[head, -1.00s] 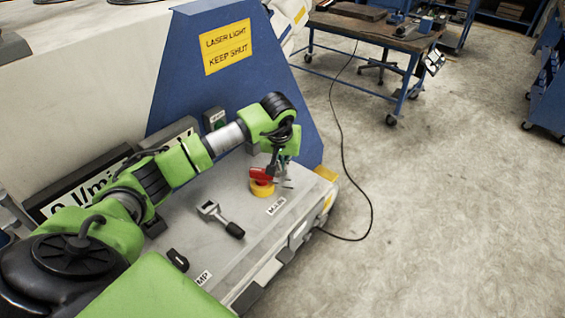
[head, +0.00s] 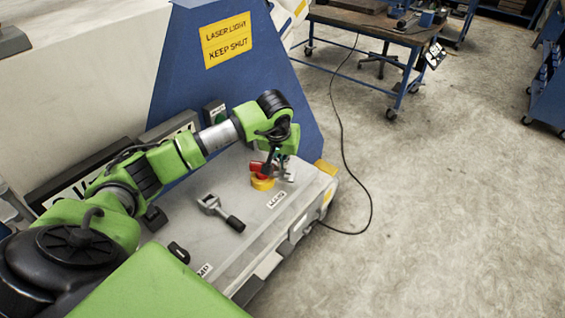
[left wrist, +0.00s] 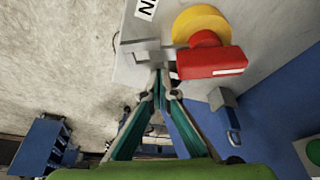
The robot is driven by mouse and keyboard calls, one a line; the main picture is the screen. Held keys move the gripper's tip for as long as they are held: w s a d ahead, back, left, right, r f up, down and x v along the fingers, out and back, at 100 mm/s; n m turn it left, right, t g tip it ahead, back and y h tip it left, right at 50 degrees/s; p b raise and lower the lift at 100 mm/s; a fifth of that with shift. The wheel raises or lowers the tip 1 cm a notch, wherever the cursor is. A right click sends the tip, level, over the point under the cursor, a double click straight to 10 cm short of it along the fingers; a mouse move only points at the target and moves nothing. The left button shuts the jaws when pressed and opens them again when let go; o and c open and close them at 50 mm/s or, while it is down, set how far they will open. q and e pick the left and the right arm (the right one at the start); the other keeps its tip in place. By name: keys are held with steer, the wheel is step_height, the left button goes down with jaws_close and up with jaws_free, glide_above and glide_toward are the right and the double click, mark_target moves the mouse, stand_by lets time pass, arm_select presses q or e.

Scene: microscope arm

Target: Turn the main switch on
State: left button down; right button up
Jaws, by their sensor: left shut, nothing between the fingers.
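The main switch is a red handle (head: 258,169) on a round yellow base (head: 262,184), on top of the light grey cabinet beside a label (head: 277,200). In the left wrist view the red handle (left wrist: 210,62) points right from the yellow base (left wrist: 201,22). My left gripper (head: 278,172) is at the switch, just to its right in the head view. In the left wrist view its fingertips (left wrist: 158,72) are together and empty, left of the red handle, overlapping a small grey metal piece (left wrist: 146,52). I cannot tell whether they touch the handle. My right gripper is out of view.
A grey lever with a black grip (head: 222,213) and a black knob (head: 179,252) are on the cabinet top (head: 190,230). A blue sloped panel with a yellow laser sign (head: 226,43) rises behind.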

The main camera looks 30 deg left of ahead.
mark_target(284, 174)
arm_select(q)
steer(key=m+b, duration=0.1)
steer(key=s+d+m+b, duration=0.1)
steer(key=b, duration=0.1)
steer(key=shift+f+m+h, duration=0.15)
steer(key=shift+m+h, duration=0.15)
steer(key=shift+h, duration=0.1)
steer(key=shift+s+d+b, duration=0.35)
steer(key=shift+s+b, duration=0.3)
steer(key=shift+b, duration=0.15)
steer(key=shift+s, duration=0.1)
